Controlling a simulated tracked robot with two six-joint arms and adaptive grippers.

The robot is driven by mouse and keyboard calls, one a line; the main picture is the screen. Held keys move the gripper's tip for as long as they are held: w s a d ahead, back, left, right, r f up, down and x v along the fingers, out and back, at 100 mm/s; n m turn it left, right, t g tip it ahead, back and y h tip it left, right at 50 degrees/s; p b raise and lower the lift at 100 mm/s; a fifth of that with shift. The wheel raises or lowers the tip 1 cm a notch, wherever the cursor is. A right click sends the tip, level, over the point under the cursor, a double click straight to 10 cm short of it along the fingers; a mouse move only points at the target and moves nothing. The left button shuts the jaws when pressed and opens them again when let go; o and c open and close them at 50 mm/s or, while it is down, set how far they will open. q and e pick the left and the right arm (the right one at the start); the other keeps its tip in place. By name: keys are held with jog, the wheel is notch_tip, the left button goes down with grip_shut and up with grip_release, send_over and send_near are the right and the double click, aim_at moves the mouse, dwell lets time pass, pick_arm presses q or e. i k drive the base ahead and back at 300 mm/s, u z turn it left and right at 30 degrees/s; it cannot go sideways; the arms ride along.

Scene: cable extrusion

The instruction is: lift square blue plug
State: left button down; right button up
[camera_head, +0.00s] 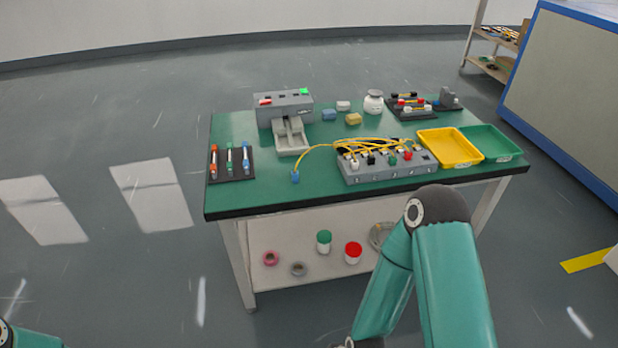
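A small blue plug (295,177) lies on the green table top near its front edge, left of the grey numbered socket box (388,174). A yellow cable (322,148) runs from the plug up and over to the right, toward the box. Nothing touches the plug from above. The plug is too small to make out its exact shape. Neither gripper shows; only a teal part of my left arm is in the bottom left corner, and my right arm's links rise at the bottom right, in front of the table.
The box holds several plugs with yellow cables. A rack of coloured pens (230,162) stands left, a grey machine (284,108) behind. A yellow tray (450,147) and green tray (497,148) are right. Loose blocks and a white jar (374,102) stand at the back.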

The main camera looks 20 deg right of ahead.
aim_at(295, 175)
jog(key=z, duration=0.4)
jog(key=i, duration=1.05)
jog(key=u, duration=0.3)
